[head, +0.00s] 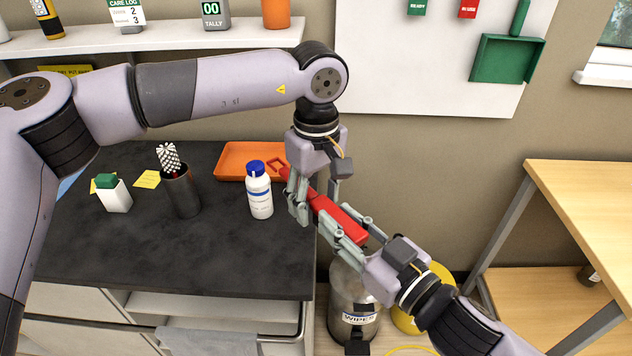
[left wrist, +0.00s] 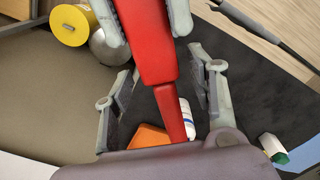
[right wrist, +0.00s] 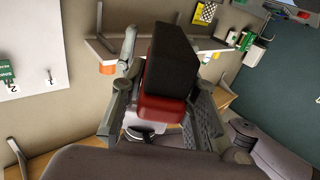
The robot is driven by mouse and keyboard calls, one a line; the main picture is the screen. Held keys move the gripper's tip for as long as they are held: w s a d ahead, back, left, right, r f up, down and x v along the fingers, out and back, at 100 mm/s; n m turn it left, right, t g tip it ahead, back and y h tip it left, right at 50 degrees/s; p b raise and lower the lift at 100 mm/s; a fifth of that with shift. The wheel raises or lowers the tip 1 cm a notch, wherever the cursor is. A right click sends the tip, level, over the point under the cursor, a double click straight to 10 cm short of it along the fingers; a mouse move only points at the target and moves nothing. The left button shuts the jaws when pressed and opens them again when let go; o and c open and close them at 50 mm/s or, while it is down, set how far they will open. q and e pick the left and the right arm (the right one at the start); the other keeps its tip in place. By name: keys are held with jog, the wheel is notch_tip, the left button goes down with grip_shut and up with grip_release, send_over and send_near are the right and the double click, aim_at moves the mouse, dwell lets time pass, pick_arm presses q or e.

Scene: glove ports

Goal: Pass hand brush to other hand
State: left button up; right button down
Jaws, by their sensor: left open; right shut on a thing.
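The hand brush is red (head: 340,218) and is held in the air past the right edge of the dark counter. My right gripper (head: 350,232) is shut on its wide head, one finger on each side. The black bristle block (right wrist: 185,60) faces up in the right wrist view. My left gripper (head: 316,205) is open, pointing down at the handle end. In the left wrist view the narrow red handle (left wrist: 171,108) runs between its spread fingers, with gaps on both sides. The handle tip with its loop (head: 278,165) extends beyond the left gripper.
On the dark counter (head: 110,255) are a white bottle with blue cap (head: 259,190), an orange tray (head: 236,175), a dark cup with a brush (head: 181,190) and a green-capped white carton (head: 113,193). A wipes canister (head: 352,305) stands below. A wooden table (head: 590,205) is at right.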

pick_arm(q)
jog(key=shift+f, duration=0.15)
jog(key=shift+c, duration=0.2)
grip_shut()
pick_arm(e)
jog(key=shift+s, duration=0.1)
jog(key=c, duration=1.2)
grip_release()
